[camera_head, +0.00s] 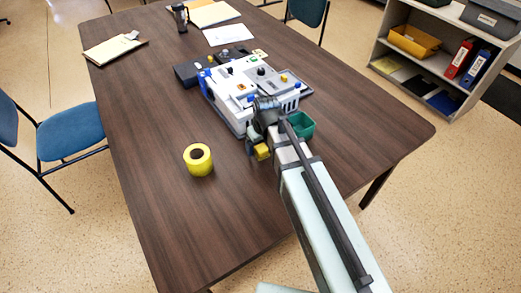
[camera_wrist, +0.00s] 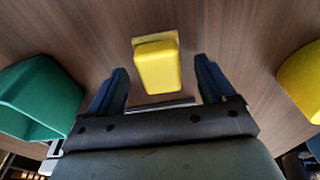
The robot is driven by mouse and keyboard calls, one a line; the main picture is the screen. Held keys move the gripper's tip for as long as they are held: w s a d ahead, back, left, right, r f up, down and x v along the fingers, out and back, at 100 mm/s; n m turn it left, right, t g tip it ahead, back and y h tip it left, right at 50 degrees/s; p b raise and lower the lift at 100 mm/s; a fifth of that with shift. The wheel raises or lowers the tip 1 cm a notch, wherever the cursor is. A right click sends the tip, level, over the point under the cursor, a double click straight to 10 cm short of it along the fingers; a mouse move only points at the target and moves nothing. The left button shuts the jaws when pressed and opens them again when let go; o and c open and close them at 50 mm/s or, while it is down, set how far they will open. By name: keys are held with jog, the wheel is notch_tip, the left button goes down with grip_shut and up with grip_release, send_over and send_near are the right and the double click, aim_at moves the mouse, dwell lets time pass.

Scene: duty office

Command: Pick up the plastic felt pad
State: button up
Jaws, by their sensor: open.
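A small yellow block with rounded edges, which looks like the plastic felt pad (camera_wrist: 157,68), is on the brown table in the wrist view. A flat, paler yellow edge shows behind and beneath it. My gripper (camera_wrist: 160,78) is open, with its two dark blue fingers apart on either side of the block and nothing held. I cannot tell how far above the table the fingertips are. In the head view the yellow block (camera_head: 262,152) shows beside my gripper, left of the arm and partly hidden by it.
A green bin (camera_head: 300,125) stands close by, right of my gripper. A yellow tape roll (camera_head: 198,159) is on the table (camera_head: 150,120) to the left. A white device with knobs (camera_head: 245,90) stands just behind my gripper. The table's front left is clear.

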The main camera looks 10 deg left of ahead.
jog(key=shift+f, duration=0.6)
jog(key=shift+c, duration=0.4)
jog(key=c, duration=1)
